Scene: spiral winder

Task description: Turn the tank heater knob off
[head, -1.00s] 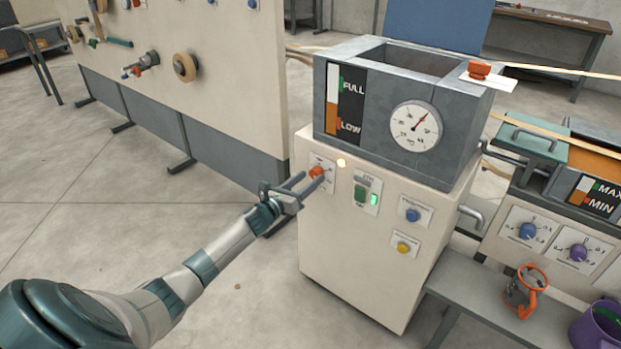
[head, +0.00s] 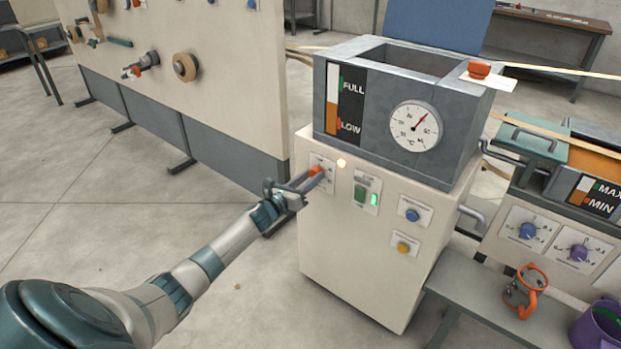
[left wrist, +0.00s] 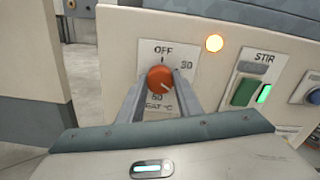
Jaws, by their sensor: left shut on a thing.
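The tank heater knob (left wrist: 161,79) is orange-red and sits on a white dial plate marked OFF, 30 and a heat °C label. It also shows in the head view (head: 316,170) on the front of the cream tank cabinet (head: 340,250). The knob's white pointer mark is turned toward the lower right, away from OFF at the top. My left gripper (left wrist: 161,90) has one finger on each side of the knob and is shut on it. A round lamp (left wrist: 214,43) beside the plate glows orange. My right gripper is not in view.
Right of the knob are the green stir switch (head: 361,194), a blue knob (head: 412,215) and a yellow button (head: 402,247). The grey tank (head: 340,148) with a round gauge (head: 415,125) stands above. A pegboard panel (head: 230,90) stands at the left.

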